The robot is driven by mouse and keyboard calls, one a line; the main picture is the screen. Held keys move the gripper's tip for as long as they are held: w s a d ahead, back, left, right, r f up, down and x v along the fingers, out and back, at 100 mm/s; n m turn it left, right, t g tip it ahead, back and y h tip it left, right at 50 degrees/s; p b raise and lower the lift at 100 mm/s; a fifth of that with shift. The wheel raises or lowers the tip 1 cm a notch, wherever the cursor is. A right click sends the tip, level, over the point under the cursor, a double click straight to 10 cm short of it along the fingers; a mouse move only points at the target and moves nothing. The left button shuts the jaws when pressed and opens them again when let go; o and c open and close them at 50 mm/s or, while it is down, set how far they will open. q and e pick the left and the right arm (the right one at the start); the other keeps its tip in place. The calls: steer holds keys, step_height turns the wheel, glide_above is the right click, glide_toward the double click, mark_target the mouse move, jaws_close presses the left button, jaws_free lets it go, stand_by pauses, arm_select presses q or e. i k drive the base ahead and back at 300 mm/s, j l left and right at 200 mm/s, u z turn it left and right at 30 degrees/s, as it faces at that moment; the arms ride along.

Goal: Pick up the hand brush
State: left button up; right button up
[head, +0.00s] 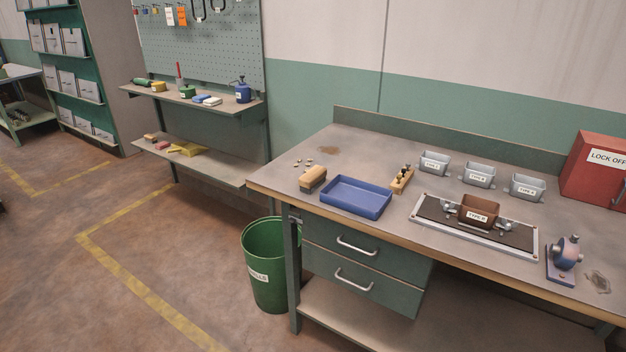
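The hand brush (313,179) looks like a tan wooden block with a dark lower part. It lies on the workbench (284,187) near its left front corner, just left of a blue tray (356,195). A narrow gap seems to separate it from the tray. Neither of my grippers shows in the head view.
Small nuts (303,163) lie behind the brush. A wooden holder with pegs (402,179), grey hoppers (480,174), a brown hopper (478,212) on a dark plate and a vise-like tool (564,260) stand rightward. A green bin (268,265) stands beside the bench; floor at left is clear.

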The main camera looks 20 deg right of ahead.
mark_target(311, 180)
steer(key=z, duration=0.4)
steer(key=i+j+z, duration=0.35)
steer(key=i, duration=0.15)
steer(key=i+j+z, duration=0.4)
steer(key=i+j, duration=0.75)
steer(key=j, duration=0.15)
